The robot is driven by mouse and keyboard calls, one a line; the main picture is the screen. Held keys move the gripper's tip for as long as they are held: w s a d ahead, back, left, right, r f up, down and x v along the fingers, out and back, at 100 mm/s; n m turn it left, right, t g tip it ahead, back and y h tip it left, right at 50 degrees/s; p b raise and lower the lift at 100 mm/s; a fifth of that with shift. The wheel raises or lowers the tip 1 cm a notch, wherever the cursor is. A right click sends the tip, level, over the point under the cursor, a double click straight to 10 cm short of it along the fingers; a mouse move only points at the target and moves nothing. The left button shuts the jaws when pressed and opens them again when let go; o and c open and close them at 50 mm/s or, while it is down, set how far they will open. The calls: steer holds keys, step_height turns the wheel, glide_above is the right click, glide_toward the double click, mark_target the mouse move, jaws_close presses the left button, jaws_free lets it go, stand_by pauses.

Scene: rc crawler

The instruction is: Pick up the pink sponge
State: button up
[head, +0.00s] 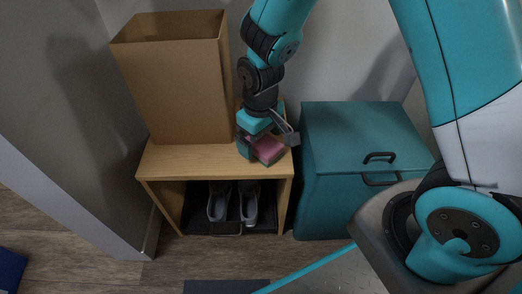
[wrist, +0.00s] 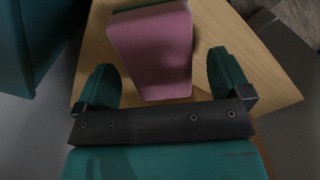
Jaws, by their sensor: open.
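The pink sponge (head: 267,149) rests on the right end of a wooden bench (head: 170,160) in the head view. In the wrist view the sponge (wrist: 155,50) is a pink block with a dark green layer along its far edge. My gripper (head: 262,147) is right at the sponge, pointing down. In the wrist view my gripper (wrist: 163,80) is open, with one green finger on each side of the sponge's near end. Gaps show between the fingers and the sponge, so it is not gripped.
A tall open cardboard box (head: 178,85) stands on the bench to the left of my gripper. A teal cabinet (head: 330,205) with black handles stands close on the right. Shoes (head: 232,203) sit in the bench's lower opening. The bench's front left is clear.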

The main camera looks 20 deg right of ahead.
step_height(320, 180, down, 2)
steer(key=shift+r, duration=0.1)
steer(key=c, duration=1.1)
steer(key=shift+o, duration=0.2)
steer(key=shift+s+r, duration=0.1)
